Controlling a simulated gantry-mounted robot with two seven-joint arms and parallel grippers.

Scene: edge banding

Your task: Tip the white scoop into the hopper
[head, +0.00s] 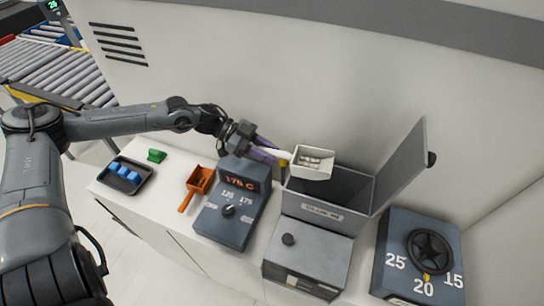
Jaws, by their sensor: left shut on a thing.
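My left gripper (268,149), with purple fingers, is shut on the handle of the white scoop (311,174). The scoop is a small open box with several pale pieces inside. It is held roughly level above the back left part of the hopper opening. The hopper (328,212) is a grey box with a label on its front, and its lid (405,165) stands open to the right. The part of the hopper's inside that shows is dark. My right gripper is not in view.
Left of the hopper stands a temperature controller (233,212) reading about 178 C. An orange scoop (199,182), a green block (157,156) and a black tray (124,189) with blue blocks lie further left. A numbered dial unit (398,249) stands right. A wall runs behind.

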